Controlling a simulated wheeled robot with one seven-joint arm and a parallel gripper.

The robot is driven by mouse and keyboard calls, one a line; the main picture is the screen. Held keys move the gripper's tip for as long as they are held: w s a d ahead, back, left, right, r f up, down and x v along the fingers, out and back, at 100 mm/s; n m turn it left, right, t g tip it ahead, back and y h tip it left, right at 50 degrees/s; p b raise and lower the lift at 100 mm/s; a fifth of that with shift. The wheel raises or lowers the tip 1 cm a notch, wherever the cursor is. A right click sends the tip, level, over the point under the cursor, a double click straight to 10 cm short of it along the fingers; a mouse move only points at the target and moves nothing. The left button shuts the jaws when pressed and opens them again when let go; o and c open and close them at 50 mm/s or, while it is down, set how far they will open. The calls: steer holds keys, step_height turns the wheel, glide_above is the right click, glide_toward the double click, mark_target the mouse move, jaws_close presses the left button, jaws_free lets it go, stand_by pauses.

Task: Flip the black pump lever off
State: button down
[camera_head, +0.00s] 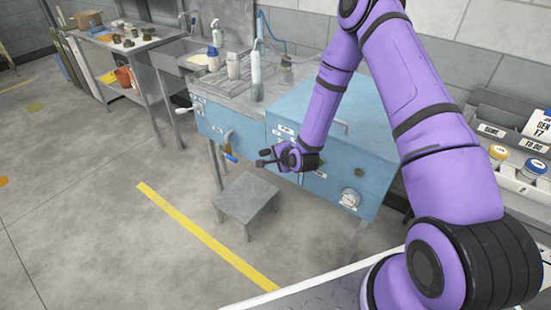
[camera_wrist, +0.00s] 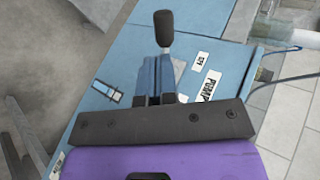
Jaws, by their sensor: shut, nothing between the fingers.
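The black pump lever (camera_wrist: 164,27) shows in the wrist view as a dark rounded grip on a thin stem, just beyond my fingertips. My gripper (camera_wrist: 155,66) is shut and empty, its fingers together just below the lever's grip. The lower stem and its mount are hidden by the fingers; I cannot tell whether they touch it. A white label reading PUMP (camera_wrist: 208,87) is on the blue panel beside the fingers, with a smaller label (camera_wrist: 202,59) near it. In the head view my gripper (camera_head: 270,158) is in front of the blue cabinet (camera_head: 335,190), where the lever is hard to separate from it.
A blue-handled valve (camera_head: 231,157) hangs left of my gripper, and a white-handled lever (camera_head: 184,110) is further left. A grey stool (camera_head: 246,198) stands below. Bottles (camera_head: 256,77) stand on the bench top.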

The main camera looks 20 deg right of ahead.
steer(key=a+v, duration=0.2)
steer(key=v, duration=0.6)
steer(key=s+d+r+n+g+h, duration=0.1)
steer(key=s+d+r+n, duration=0.15)
steer(key=r, duration=0.65)
steer(key=s+d+r+n+g+h, duration=0.15)
steer(key=r+n, duration=0.25)
steer(key=r, duration=0.4)
steer(key=s+d+r+n+g, duration=0.1)
steer(key=s+d+r+n, duration=0.15)
steer(key=r, duration=0.65)
steer(key=s+r+n, duration=0.2)
steer(key=s+r, duration=0.3)
steer(key=s, duration=0.3)
steer(key=s+r+n+g, duration=0.1)
steer(key=s+r+n, duration=0.1)
steer(key=s+r, duration=0.3)
steer(key=s+d+r+n+g, duration=0.1)
steer(key=s+r, duration=0.4)
steer(key=s, duration=0.7)
steer(key=shift+r+n, duration=0.4)
steer(key=shift+h, duration=0.25)
